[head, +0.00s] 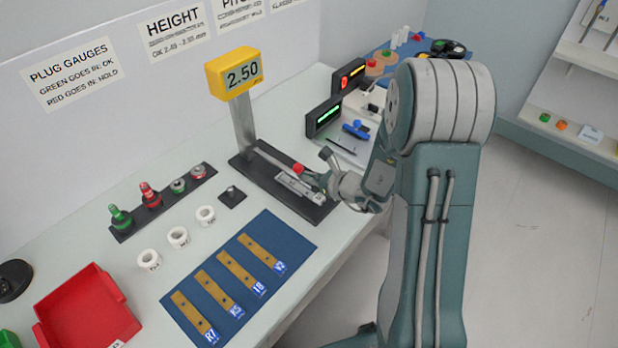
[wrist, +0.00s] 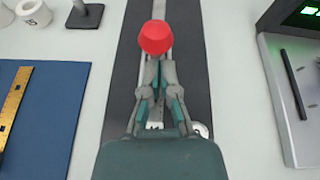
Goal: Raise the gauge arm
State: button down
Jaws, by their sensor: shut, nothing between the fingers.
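The height gauge has a yellow display (head: 233,73) reading 2.50 on a grey post above a dark base (head: 245,168). Its thin grey gauge arm (head: 270,157) runs low over the base and ends in a red knob (head: 298,168). In the wrist view the red knob (wrist: 155,37) is just beyond my fingertips, with the arm running away behind it. My gripper (wrist: 155,62) is shut and empty. In the head view my gripper (head: 322,165) is beside the knob on its right. I cannot tell whether the fingertips touch the knob.
A blue mat (head: 240,275) with several brass strips lies in front of the gauge. White rings (head: 178,237) and a rack of plug gauges (head: 163,203) are to the left, beside a red tray (head: 85,315). A green-lit device (head: 323,117) stands behind right.

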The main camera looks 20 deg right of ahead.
aim_at(301, 165)
jog(key=shift+r, duration=0.4)
jog(key=shift+w+r+g, duration=0.1)
jog(key=shift+r+g, duration=0.1)
jog(key=shift+g, duration=0.1)
jog(key=shift+w+a+r+g+h, duration=0.15)
jog(key=shift+r+g+h, duration=0.15)
jog(key=shift+r, duration=0.4)
jog(key=shift+w+a+r+g+h, duration=0.1)
jog(key=shift+r+g+h, duration=0.15)
jog(key=shift+r, duration=0.4)
jog(key=shift+w+a+r+g+h, duration=0.15)
jog(key=shift+w+r+g, duration=0.1)
jog(key=shift+r, duration=0.25)
jog(key=shift+w+a+r+g+h, duration=0.15)
jog(key=shift+r+g, duration=0.1)
jog(key=shift+r, duration=0.2)
jog(key=shift+w+a+r+g+h, duration=0.15)
jog(key=shift+r+g, duration=0.1)
jog(key=shift+r, duration=0.25)
jog(key=w+a+r+g+h, duration=0.2)
jog(key=w+a+r+g, duration=0.1)
jog(key=w+a+r, duration=0.4)
jog(key=shift+w+r+g+h, duration=0.3)
jog(key=shift+w+r, duration=1.4)
jog(key=shift+w, duration=0.25)
jog(key=shift+a, duration=0.1)
